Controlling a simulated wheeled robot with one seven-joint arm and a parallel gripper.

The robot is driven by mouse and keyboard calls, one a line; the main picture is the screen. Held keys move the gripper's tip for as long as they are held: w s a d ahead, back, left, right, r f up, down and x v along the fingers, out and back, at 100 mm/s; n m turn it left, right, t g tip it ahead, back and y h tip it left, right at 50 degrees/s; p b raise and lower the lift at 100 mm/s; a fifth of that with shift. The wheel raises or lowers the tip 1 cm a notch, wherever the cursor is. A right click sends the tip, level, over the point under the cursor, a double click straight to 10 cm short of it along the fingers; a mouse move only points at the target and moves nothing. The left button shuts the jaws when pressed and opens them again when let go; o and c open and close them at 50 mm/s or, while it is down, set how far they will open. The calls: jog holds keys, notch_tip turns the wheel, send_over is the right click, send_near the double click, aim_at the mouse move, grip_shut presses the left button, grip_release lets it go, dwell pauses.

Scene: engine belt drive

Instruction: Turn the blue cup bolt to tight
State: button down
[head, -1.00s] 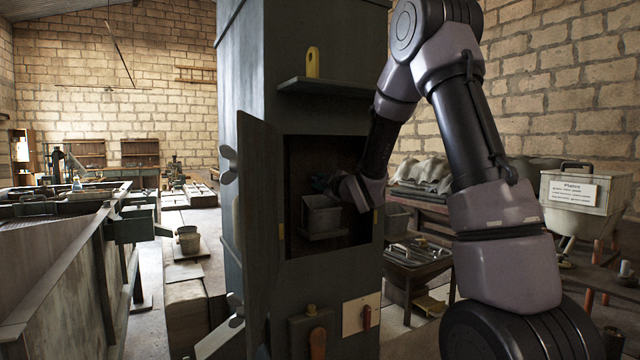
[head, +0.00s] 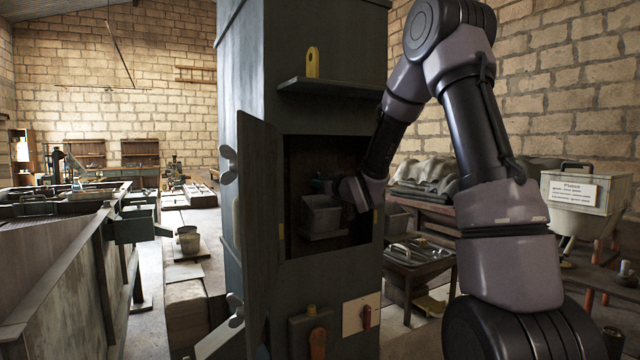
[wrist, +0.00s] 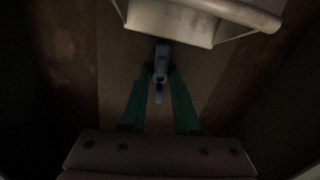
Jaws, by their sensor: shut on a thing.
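In the wrist view the blue cup bolt (wrist: 161,62) is a small bluish piece against a brown belt (wrist: 120,75), just below a pale metal cup (wrist: 185,22). My gripper (wrist: 160,80) has two green fingers, one on each side of the bolt, shut on it. In the head view the grey cup (head: 321,216) sits inside the dark opening of the tall cabinet. My gripper (head: 322,185) shows as a small greenish patch behind the cup's rim. The bolt is hidden there. How tight the bolt is cannot be told.
The opening's walls enclose my wrist closely. A hinged door (head: 257,225) with wing nuts stands open on the left. A shelf (head: 333,88) juts out above the opening. A switch plate (head: 361,314) is below it. A table with tools (head: 418,252) stands to the right.

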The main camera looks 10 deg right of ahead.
jog(key=shift+f+m, duration=0.1)
jog(key=shift+m, duration=0.6)
jog(key=c, duration=0.6)
grip_release()
jog(key=shift+c, duration=0.2)
jog(key=v, duration=1)
jog(key=shift+s+d, duration=0.15)
jog(key=shift+s, duration=0.25)
